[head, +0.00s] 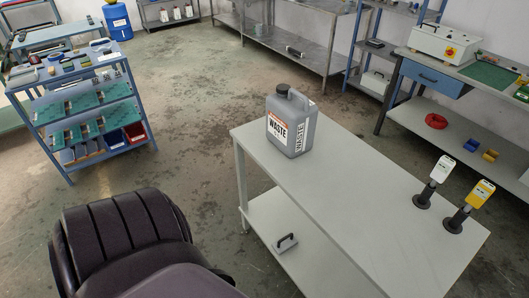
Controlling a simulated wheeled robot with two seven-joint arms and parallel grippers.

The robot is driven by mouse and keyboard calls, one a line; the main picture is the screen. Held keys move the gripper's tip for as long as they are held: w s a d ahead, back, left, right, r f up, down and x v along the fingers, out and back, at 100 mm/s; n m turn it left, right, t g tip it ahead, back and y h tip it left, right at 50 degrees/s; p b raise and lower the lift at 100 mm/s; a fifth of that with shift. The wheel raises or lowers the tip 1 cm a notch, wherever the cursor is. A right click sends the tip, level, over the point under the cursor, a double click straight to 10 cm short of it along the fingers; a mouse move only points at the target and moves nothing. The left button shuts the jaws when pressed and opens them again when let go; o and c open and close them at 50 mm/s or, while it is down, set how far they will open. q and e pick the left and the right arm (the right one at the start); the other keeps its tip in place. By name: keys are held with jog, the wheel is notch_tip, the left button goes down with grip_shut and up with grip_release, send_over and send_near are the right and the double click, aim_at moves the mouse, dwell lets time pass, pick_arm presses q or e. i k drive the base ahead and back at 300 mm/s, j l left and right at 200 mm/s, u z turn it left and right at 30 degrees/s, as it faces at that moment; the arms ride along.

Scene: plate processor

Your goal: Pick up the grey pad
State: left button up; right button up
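I cannot pick out the grey pad with certainty. A small light-grey flat piece with a black handle (286,243) lies on the lower shelf of the pale table (355,185). Several small grey, dark and green items also lie on the top of the blue cart (66,97) at the left, too small to tell apart. Neither of my grippers is in the head view.
A grey waste canister (291,122) stands on the pale table's far left corner. A white handheld device (434,182) and a yellow one (470,205) stand upright at its right. A blue-drawer workbench (435,80) is behind. The floor between cart and table is clear.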

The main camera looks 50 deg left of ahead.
aim_at(285, 242)
jog(key=u, duration=1.35)
